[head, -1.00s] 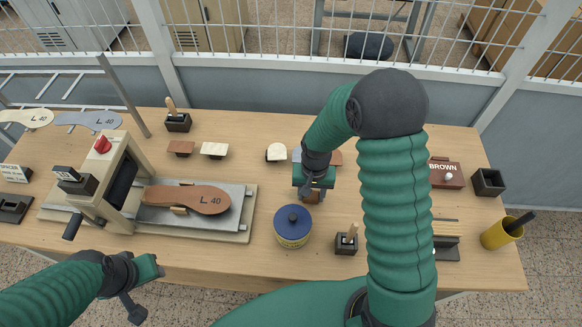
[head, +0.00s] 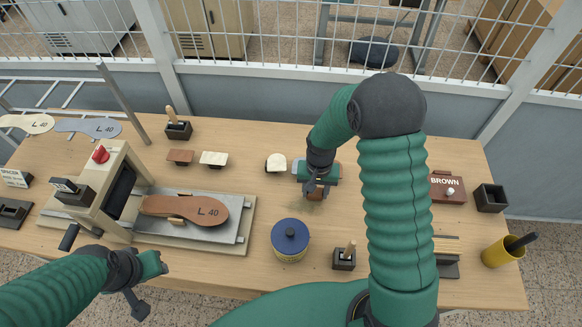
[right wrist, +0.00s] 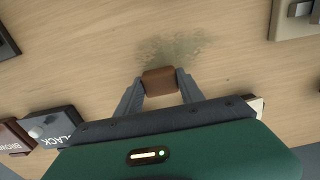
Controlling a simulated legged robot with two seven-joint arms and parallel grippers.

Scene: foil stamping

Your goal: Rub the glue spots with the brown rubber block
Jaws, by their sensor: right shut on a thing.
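My right gripper (head: 318,184) is shut on the brown rubber block (right wrist: 160,82), low over the wooden table. The block shows between both fingers in the right wrist view. A dull, greenish-grey smeared glue spot (right wrist: 176,52) lies on the tabletop right beside the block's edge; I cannot tell if the block touches the wood. In the head view the smear is faint and partly hidden by the gripper. My left gripper (head: 150,266) hangs over the front left of the table, holding nothing that I can see; its jaws are unclear.
A blue-lidded can (head: 290,240) and a brush holder (head: 344,258) stand nearer the front. A stamping press (head: 110,190) with a brown insole (head: 186,210) is at left. A BLACK-labelled box (right wrist: 50,128) sits near the right gripper; a BROWN-labelled box (head: 446,187) stands further right.

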